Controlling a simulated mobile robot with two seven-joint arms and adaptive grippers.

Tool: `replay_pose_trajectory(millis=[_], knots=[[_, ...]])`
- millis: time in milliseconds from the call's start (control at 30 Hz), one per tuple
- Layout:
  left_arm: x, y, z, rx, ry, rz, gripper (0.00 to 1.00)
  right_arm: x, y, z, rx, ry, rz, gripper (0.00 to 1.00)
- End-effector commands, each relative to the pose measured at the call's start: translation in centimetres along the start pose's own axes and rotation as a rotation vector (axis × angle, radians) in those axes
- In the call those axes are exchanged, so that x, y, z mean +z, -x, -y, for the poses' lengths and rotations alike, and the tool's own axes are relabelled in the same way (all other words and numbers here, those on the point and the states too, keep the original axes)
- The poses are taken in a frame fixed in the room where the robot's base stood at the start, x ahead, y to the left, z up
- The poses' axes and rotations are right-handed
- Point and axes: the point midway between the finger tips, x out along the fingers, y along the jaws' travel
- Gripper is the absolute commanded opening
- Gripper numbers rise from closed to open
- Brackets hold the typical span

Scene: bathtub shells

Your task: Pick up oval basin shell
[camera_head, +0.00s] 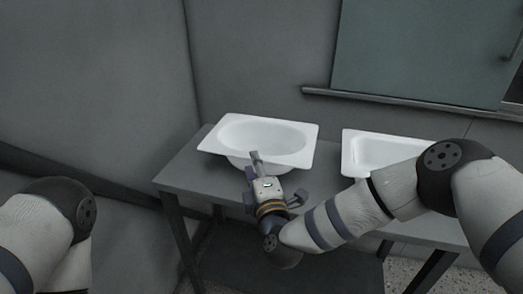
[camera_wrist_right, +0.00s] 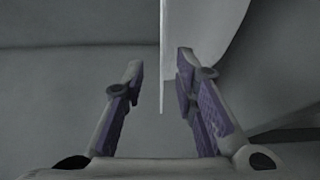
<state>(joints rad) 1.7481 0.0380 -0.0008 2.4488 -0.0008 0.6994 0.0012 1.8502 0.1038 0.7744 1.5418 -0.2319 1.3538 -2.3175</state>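The oval basin shell (camera_head: 225,134) is white, with a rectangular rim and an oval hollow. It sits on the grey table at the left in the head view. My right gripper (camera_head: 256,160) is at the basin's front edge, pointing toward it. In the right wrist view the gripper (camera_wrist_right: 160,75) is open, its two fingers apart. The basin's thin rim (camera_wrist_right: 163,60) stands between them, nearer the right finger, and its curved underside (camera_wrist_right: 205,35) shows at the right. Neither finger clearly touches the rim. My left arm shows at the lower left of the head view, but its gripper does not.
A white rectangular basin (camera_head: 347,155) sits on the same table (camera_head: 180,178), to the right, partly hidden by my right arm. A grey wall stands behind, with a greenish panel (camera_head: 425,50) and a ledge. Little bare tabletop shows between the basins.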

Motion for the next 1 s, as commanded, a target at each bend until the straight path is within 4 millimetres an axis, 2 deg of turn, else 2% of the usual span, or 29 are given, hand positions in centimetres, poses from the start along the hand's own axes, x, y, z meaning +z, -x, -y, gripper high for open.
replay_pose_trajectory(millis=[33, 133, 333, 367, 467, 1000], knots=[[0.3, -0.6, 0.0, -0.001, 0.000, 0.016, 0.30, 0.0, -0.8, 0.8, -0.008, -0.003, 0.002, 0.27], [0.4, -0.8, 0.0, -0.001, -0.001, 0.021, 0.30, 0.0, -1.7, 0.5, -0.006, -0.001, 0.000, 0.27], [0.3, -0.7, 0.0, -0.001, -0.001, 0.018, 0.30, -0.1, -1.8, 0.1, -0.003, 0.000, -0.002, 0.27], [0.3, -0.7, 0.0, -0.001, -0.001, 0.017, 0.30, -0.1, -1.8, 0.1, -0.002, 0.000, -0.002, 0.22], [0.3, -0.7, 0.0, -0.001, -0.001, 0.017, 0.30, -0.1, -1.8, 0.1, -0.003, 0.000, -0.002, 0.00], [0.2, -0.5, 0.0, -0.001, -0.001, 0.013, 0.30, -0.1, -1.9, -0.5, 0.004, 0.000, -0.002, 0.00]])
